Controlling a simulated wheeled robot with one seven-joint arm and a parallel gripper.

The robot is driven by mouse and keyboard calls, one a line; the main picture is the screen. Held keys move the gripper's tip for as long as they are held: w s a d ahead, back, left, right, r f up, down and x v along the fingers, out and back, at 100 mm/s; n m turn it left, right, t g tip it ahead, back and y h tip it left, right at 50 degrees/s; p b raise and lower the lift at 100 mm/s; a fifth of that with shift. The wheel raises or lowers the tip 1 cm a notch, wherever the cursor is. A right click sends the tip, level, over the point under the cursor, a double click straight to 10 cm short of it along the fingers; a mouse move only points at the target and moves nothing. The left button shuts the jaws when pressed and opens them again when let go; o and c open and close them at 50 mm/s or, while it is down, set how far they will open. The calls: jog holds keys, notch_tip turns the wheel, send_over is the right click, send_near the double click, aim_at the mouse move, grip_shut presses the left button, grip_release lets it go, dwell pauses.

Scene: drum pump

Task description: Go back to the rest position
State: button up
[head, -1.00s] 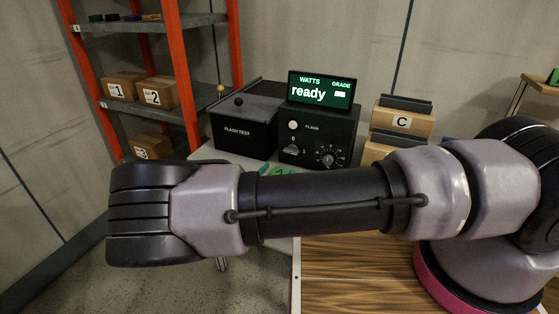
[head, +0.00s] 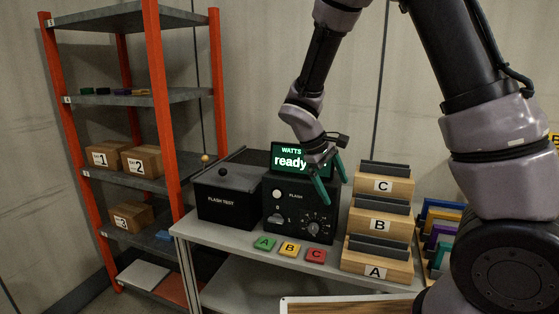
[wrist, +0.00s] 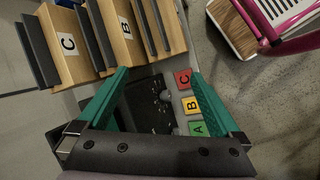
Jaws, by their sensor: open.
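My gripper (head: 331,180) has green fingers that are spread apart with nothing between them. In the head view it hangs in front of the flash tester's screen (head: 286,160), which reads "ready" and is partly covered by the gripper. In the wrist view my gripper (wrist: 155,95) points down over the tester's black control panel (wrist: 148,105) and the coloured tiles. My arm reaches in from the right and bends down from the top of the head view.
The FLASH TEST box (head: 228,197) stands left of the tester. Green A (head: 265,243), yellow B (head: 289,249) and red C (head: 316,255) tiles lie in front. Wooden stepped holders (head: 378,260) stand right. A red-posted shelf (head: 160,110) with numbered boxes is at left.

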jog(key=s+d+r+m+t+y, duration=0.2)
jog(key=s+d+r+m, duration=0.1)
jog(key=r, duration=0.5)
jog(key=s+d+r+m+t+y, duration=0.2)
jog(key=s+d+r+m, duration=0.1)
jog(key=s+r+m, duration=0.2)
jog(key=s+d+r+m+t+y, duration=0.2)
jog(key=s+d+r+m+y, duration=0.1)
jog(key=r, duration=0.8)
jog(key=s+d+m, duration=0.1)
jog(key=s+m, duration=0.1)
jog(key=s, duration=0.1)
jog(key=shift+s, duration=0.4)
jog(key=shift+d+r, duration=0.1)
